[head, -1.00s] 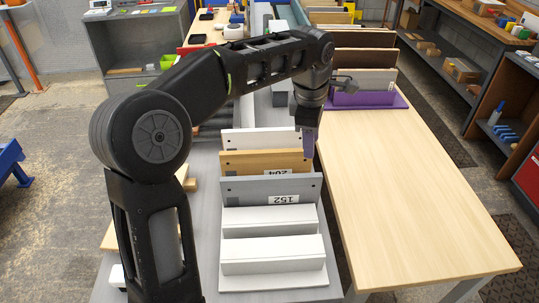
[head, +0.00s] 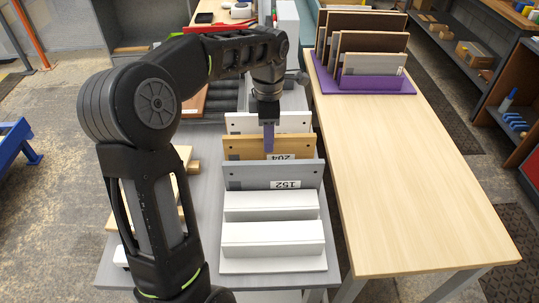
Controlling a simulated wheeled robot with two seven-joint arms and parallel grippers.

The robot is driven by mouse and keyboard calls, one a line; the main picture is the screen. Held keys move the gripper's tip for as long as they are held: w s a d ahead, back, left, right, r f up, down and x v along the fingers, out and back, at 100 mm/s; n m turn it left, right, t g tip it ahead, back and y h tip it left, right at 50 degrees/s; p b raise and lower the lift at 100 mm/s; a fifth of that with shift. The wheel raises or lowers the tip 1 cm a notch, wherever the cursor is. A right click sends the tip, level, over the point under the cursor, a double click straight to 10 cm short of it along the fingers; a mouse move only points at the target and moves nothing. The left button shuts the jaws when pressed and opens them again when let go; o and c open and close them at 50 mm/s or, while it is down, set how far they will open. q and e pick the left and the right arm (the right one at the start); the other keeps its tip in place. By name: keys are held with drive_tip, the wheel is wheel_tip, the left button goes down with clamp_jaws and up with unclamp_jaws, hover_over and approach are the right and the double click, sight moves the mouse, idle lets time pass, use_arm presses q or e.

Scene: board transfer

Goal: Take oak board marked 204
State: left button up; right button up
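The oak board marked 204 (head: 240,147) stands upright in a rack on the grey table, between a white board (head: 240,123) behind and a grey board marked 152 (head: 245,175) in front. Its label reads upside down. My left gripper (head: 269,150) points down at the oak board, its purple finger overlapping the board's upper middle in the head view. Only one finger shows clearly, so I cannot tell whether it is open or touching the board. My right gripper is not in view.
The white rack (head: 272,265) has empty slots at the front. A wooden table (head: 410,180) on the right is mostly clear, with a purple rack (head: 375,87) of several boards at its far end. A gap separates the two tables.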

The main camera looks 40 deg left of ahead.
sight(270, 156)
use_arm(q)
drive_tip(key=shift+f+p, duration=0.35)
drive_tip(key=shift+f, duration=0.2)
wheel_tip(270, 156, down, 4)
drive_tip(key=shift+w+f+p, duration=0.1)
drive_tip(key=shift+w+p, duration=0.05)
drive_tip(key=shift+p, duration=0.35)
clamp_jaws()
idle(1.3)
